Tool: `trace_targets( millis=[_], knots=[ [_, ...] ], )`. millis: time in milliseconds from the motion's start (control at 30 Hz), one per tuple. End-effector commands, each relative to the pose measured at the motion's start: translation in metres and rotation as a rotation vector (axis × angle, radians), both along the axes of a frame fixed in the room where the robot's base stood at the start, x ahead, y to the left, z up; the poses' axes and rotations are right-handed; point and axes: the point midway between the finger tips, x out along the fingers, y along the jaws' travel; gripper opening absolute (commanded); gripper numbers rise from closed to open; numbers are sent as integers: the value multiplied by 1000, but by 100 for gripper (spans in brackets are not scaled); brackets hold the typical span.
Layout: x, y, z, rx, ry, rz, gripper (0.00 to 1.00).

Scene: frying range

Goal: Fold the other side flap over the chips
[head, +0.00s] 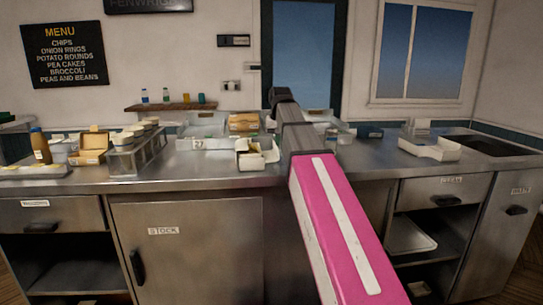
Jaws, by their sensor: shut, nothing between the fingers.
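My pink arm reaches up from the bottom right over the counter in the head view, and its dark far joint stands in front of the blue door. I cannot make out my gripper's fingers; the arm's own links seem to hide them. A small white open carton (258,160) stands on the counter just left of the arm, with its pale sides or flaps raised and something brownish showing at its top. It is too small to tell which flap is folded or whether chips lie inside. Another white open box (432,150) with low sides sits on the right of the counter.
A ticket marked 27 (198,143) stands left of the carton. Metal trays with brown food (243,122) lie behind it. A rack of cups (138,150), a brown bottle (40,146) and a cardboard box (93,147) crowd the left. The front counter strip is clear.

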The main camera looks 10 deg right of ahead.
Motion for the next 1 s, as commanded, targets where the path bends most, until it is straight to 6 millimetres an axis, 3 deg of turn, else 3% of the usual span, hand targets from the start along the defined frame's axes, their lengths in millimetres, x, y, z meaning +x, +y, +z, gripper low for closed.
trace_targets(
  millis=[1000],
  knots=[
    [-1, 34, 20, 0, 1, 1, 0]
  ],
)
